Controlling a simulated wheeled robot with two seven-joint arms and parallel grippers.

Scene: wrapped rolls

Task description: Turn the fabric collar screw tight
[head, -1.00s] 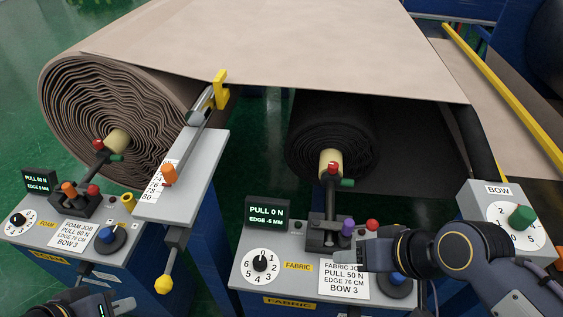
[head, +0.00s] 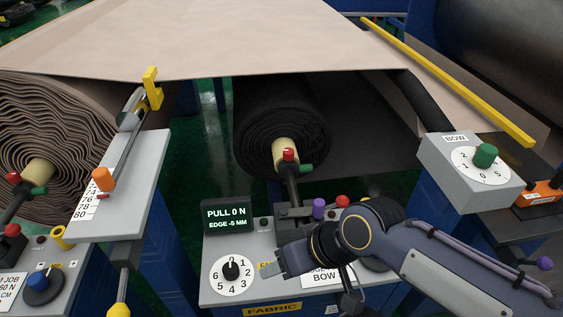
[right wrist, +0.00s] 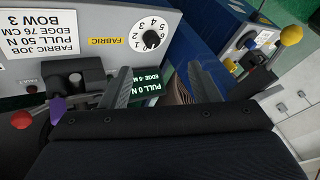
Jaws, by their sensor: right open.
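The black fabric roll (head: 282,130) hangs behind its grey console (head: 215,290). A tan core end (head: 284,151) on its shaft carries a red knob (head: 289,155) and a green knob (head: 306,168). A purple knob (head: 319,207) stands by the dark shaft bracket. I cannot tell for certain which of these is the collar screw. My right gripper (head: 272,264) is over the console, right of the numbered dial (head: 231,271), touching none of these knobs. In the right wrist view its fingers (right wrist: 158,84) are apart and empty. My left gripper is out of view.
The fabric display (head: 227,217) reads PULL 0 N, EDGE -5 MM. The foam roll (head: 35,130) and a grey plate with an orange knob (head: 104,180) stand left. The BOW box (head: 440,165) is right. My right forearm covers part of the console's job card.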

